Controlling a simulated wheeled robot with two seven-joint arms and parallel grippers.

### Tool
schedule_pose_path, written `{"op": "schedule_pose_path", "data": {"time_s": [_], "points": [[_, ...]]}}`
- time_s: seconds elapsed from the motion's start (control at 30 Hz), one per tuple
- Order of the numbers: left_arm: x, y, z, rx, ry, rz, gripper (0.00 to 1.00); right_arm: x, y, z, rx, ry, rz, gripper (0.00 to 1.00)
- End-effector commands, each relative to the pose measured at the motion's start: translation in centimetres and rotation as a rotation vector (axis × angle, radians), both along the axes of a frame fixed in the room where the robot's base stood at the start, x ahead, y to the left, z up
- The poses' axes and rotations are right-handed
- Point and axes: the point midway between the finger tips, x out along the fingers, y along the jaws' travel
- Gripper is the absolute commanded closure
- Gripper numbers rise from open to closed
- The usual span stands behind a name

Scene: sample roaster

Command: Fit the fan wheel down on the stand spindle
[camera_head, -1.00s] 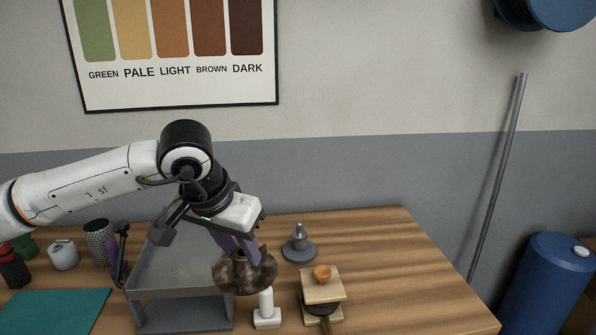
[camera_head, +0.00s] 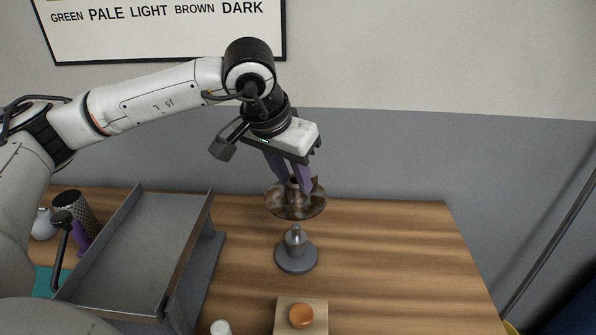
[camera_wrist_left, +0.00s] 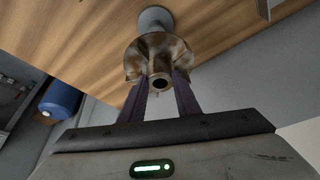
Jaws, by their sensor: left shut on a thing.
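The fan wheel (camera_head: 296,205) is a brown, mottled bladed disc with a central hub. My left gripper (camera_head: 297,182) is shut on its hub and holds it in the air, close to level. The stand (camera_head: 296,257) is a grey round base with a short upright post, standing on the table. In the head view the wheel is just above the stand's post, with a small gap showing. The left wrist view shows the wheel (camera_wrist_left: 158,60) between the purple fingers, with the stand base (camera_wrist_left: 155,18) partly hidden behind it. My right gripper is not in view.
A grey sloped metal tray (camera_head: 140,250) stands left of the stand. A wooden block with an orange knob (camera_head: 301,315) and a white-topped item (camera_head: 221,328) are nearer the front. A perforated cup (camera_head: 75,210) is at far left. The table right of the stand is clear.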

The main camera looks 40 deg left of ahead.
Motion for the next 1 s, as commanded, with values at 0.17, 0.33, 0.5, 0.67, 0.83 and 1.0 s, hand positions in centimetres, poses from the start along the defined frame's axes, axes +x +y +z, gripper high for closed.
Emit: {"op": "schedule_pose_path", "data": {"time_s": [0.17, 0.33, 0.5, 0.67, 0.83, 1.0], "points": [[0.0, 0.0, 0.0, -0.001, -0.002, 0.001, 1.0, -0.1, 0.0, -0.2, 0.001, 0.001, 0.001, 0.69], [-0.1, 0.0, -0.5, -0.001, -0.001, 0.001, 1.0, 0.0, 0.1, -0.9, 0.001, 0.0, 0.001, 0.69], [-0.1, 0.0, -1.9, -0.002, -0.002, 0.0, 1.0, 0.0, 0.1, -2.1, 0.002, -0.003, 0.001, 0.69], [-0.1, 0.0, -3.5, -0.002, -0.002, 0.0, 1.0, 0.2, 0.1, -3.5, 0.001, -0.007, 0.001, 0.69], [-0.1, 0.0, -5.1, -0.002, -0.001, 0.0, 1.0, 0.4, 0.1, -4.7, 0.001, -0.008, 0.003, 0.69], [-0.1, 0.0, -5.8, -0.001, -0.002, 0.001, 1.0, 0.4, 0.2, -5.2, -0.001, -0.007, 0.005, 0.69]]}}
